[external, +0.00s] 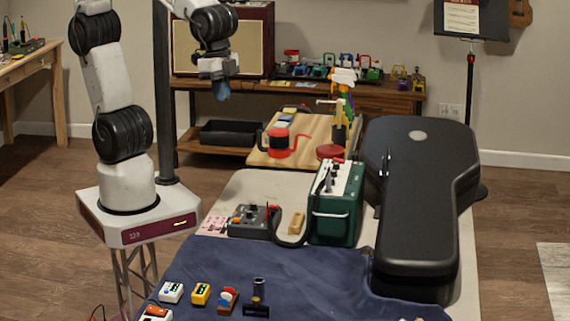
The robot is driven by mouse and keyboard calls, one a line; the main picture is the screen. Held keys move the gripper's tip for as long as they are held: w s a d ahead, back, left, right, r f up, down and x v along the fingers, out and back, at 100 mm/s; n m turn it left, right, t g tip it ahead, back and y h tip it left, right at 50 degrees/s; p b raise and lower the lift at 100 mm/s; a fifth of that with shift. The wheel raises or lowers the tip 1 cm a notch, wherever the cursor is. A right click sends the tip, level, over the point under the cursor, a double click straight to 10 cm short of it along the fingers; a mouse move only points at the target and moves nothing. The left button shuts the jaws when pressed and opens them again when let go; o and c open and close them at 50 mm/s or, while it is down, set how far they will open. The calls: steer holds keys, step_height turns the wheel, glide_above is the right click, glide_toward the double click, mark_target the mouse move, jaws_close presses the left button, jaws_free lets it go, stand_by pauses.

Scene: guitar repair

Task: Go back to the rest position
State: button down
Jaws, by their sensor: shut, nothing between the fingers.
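My gripper (221,90) hangs from the raised end of my arm, pointing down. It is in the air left of the cutting-board-like wooden board (262,156) and in front of the amplifier and shelf in the picture. Its fingers are small and dark here; they are shut, and no object shows between them. It appears apart from everything around it.
A green box (338,212), a grey device (252,220) and a black guitar case (419,190) stand nearer. Several small pedals, including a yellow one (201,293), lie on the blue cloth (300,282).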

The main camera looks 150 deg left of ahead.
steer(key=s+d+m+t, duration=0.1)
steer(key=s+d+m, duration=0.2)
steer(key=s+d, duration=0.9)
steer(key=shift+s+d+r+m+h, duration=0.2)
steer(key=shift+s+r+m+h, duration=0.1)
steer(key=shift+s, duration=0.4)
